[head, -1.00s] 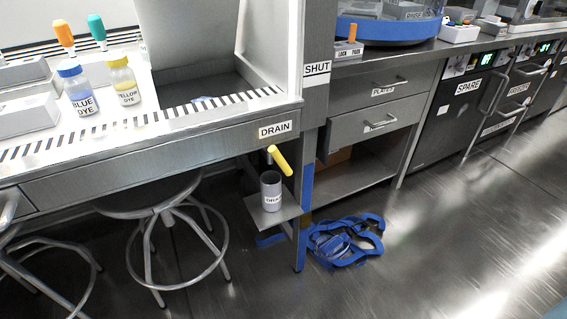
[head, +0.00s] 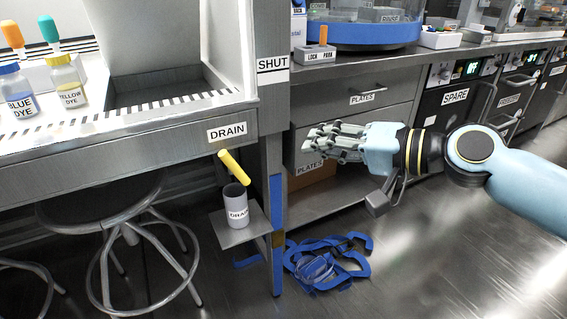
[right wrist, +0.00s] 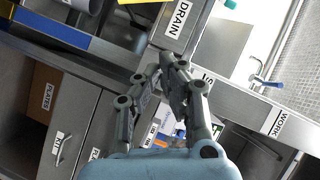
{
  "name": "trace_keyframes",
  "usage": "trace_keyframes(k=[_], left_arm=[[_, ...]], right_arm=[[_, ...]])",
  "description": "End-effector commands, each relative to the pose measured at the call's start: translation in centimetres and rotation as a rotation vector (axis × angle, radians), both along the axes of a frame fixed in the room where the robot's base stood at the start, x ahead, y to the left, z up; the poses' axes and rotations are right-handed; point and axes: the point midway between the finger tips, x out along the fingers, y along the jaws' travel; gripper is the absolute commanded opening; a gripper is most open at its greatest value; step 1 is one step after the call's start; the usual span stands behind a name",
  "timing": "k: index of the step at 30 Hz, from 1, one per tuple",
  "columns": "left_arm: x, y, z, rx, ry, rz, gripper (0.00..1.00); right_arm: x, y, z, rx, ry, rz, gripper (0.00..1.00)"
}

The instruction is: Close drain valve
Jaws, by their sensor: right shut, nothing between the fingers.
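The drain valve's yellow handle (head: 234,168) is under the DRAIN label (head: 227,132) on the bench's front edge. It slants down to the right. A strip of yellow also shows at the top edge of the right wrist view (right wrist: 140,2). My right gripper (head: 318,143) is shut and empty, pointing left, in front of the drawers and to the right of the handle in the picture. It is apart from the handle. My left gripper is not in view.
A post with a SHUT label (head: 272,64) stands between the handle and my right gripper in the picture. Drawers (head: 355,98) are behind the gripper. A blue coil (head: 325,264) lies on the floor. A stool (head: 100,205) stands at left.

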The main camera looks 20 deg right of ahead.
Motion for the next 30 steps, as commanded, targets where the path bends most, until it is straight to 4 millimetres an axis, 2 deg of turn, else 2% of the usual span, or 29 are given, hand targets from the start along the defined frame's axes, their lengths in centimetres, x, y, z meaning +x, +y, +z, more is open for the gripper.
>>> trace_keyframes(k=[1, 8, 18, 24, 30], left_arm=[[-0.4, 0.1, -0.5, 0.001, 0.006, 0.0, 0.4], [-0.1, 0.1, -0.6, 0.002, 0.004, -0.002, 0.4], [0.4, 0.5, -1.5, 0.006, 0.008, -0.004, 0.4], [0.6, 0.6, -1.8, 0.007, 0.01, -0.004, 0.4], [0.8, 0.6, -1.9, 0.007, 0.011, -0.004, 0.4]], right_arm=[[0.2, -0.3, -0.9, -0.01, 0.007, -0.001, 0.0], [2.6, 1.2, -1.3, -0.005, 0.002, -0.005, 0.0], [8.5, 5.1, -3.2, -0.007, 0.005, -0.005, 0.0], [8.7, 7.6, -4.5, -0.008, 0.008, -0.005, 0.0], [8.9, 8.4, -4.9, -0.012, 0.006, -0.005, 0.0]])
